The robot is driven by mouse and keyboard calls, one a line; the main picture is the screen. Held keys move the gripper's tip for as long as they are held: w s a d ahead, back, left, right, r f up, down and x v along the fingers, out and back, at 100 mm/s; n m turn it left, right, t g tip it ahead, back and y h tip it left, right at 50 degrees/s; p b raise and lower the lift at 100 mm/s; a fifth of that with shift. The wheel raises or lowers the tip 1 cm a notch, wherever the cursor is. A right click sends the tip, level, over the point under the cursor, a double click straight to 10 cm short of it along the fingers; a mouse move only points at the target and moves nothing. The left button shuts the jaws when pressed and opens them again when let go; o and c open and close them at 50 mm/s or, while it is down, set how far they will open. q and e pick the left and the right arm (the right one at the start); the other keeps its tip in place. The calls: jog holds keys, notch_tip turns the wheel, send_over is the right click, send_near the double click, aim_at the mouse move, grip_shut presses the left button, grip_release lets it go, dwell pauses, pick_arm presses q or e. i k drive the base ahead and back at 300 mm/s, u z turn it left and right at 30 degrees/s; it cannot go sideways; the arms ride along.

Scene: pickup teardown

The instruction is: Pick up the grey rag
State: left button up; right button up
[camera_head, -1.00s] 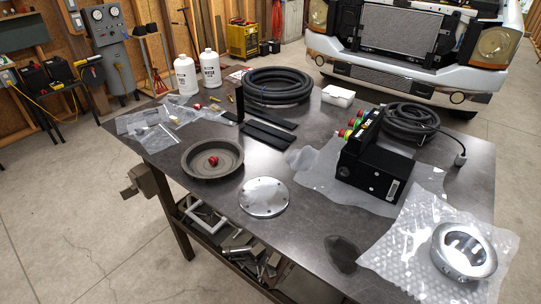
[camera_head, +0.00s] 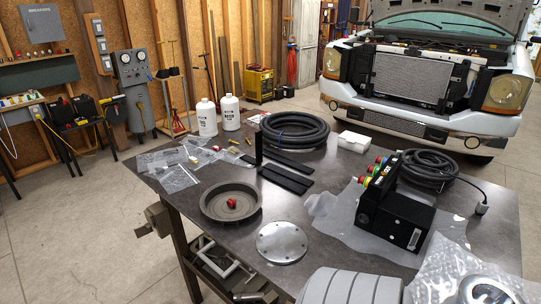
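A crumpled light-grey sheet (camera_head: 348,232) lies on the dark workbench, under and beside a black control box (camera_head: 395,212). Its left end (camera_head: 322,204) is bunched up. I cannot tell whether it is cloth or plastic film, and I see no other clear rag. The box hides part of it. Neither of my grippers shows. A grey banded rounded shape at the bottom edge looks like part of my own arm and covers the near bench area.
The workbench (camera_head: 225,255) also holds a round pan (camera_head: 231,212), a metal disc (camera_head: 282,242), black brackets (camera_head: 285,180), coiled hoses (camera_head: 295,131), white bottles (camera_head: 206,118) and bubble wrap (camera_head: 455,268) at the near right. A pickup (camera_head: 415,90) stands behind.

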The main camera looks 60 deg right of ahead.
aim_at(320, 207)
jog(key=u, duration=0.05)
jog(key=i, duration=1.85)
jog(key=z, duration=2.85)
